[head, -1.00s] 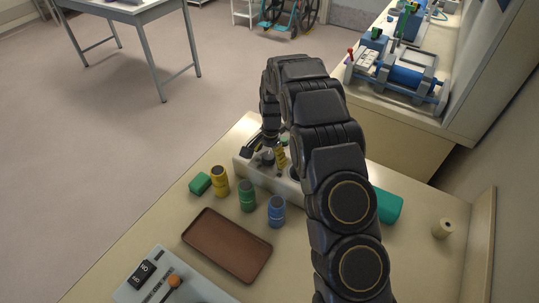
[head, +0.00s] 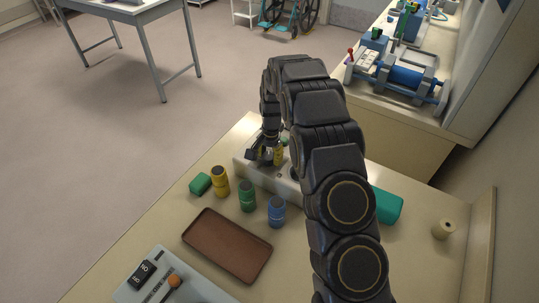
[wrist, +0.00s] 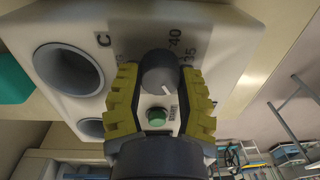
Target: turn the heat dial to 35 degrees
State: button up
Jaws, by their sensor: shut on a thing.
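The heat dial (wrist: 157,72) is a round dark grey knob with a white line, on a pale panel (wrist: 225,50) in the wrist view. Its white line points to the lower right. The printed marks 40 and 35 show above and to the right of the knob, and a C shows to its left. My gripper (wrist: 160,92) has its yellow ridged fingers on both sides of the dial and is shut on it. In the head view my gripper (head: 266,156) is at the left end of the pale unit (head: 285,186), and the dial is hard to make out.
A green button (wrist: 157,117) sits below the dial, and round grey openings (wrist: 68,68) lie to its left. In the head view, yellow (head: 220,182), green (head: 247,196) and blue (head: 277,212) containers, a green block (head: 200,184) and a brown tray (head: 226,274) stand before the unit.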

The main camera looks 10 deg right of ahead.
jog(key=n, duration=0.4)
jog(key=shift+f, duration=0.1)
jog(key=n, duration=0.8)
jog(key=shift+g, duration=0.3)
jog(key=shift+a+n, duration=0.1)
jog(key=shift+n, duration=2.1)
jog(key=o, duration=1.1)
jog(key=shift+o, duration=0.2)
